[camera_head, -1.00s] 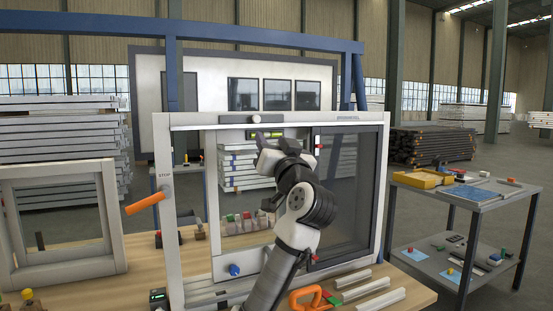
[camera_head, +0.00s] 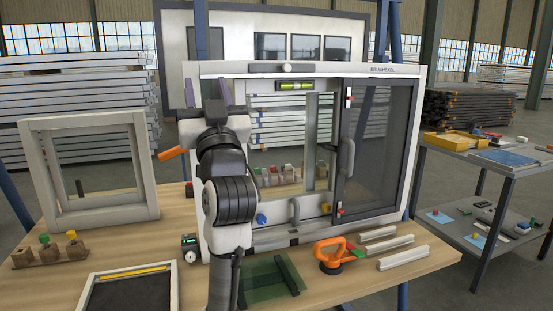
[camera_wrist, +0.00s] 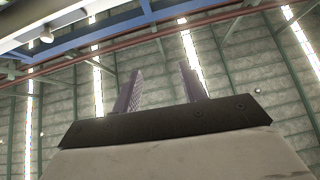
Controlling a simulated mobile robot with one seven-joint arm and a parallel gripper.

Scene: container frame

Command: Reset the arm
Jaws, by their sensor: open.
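My gripper (camera_head: 207,92) is raised in front of the left part of the large white container frame (camera_head: 300,68), with its fingers pointing up. In the wrist view my gripper (camera_wrist: 158,92) is open, its two fingers apart with nothing between them. Behind them only the hall's wall and roof beams show. My arm stands upright and hides part of the frame's left side. The dark sliding panel (camera_head: 378,150) with its grey handle (camera_head: 346,158) covers the frame's right part.
An orange suction lifter (camera_head: 330,254), white profiles (camera_head: 403,258) and a dark green sheet (camera_head: 262,282) lie on the wooden table (camera_head: 430,262). A smaller white frame (camera_head: 88,118) stands left. An orange handle (camera_head: 173,153) sticks out beside my arm. A grey cart (camera_head: 500,163) stands right.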

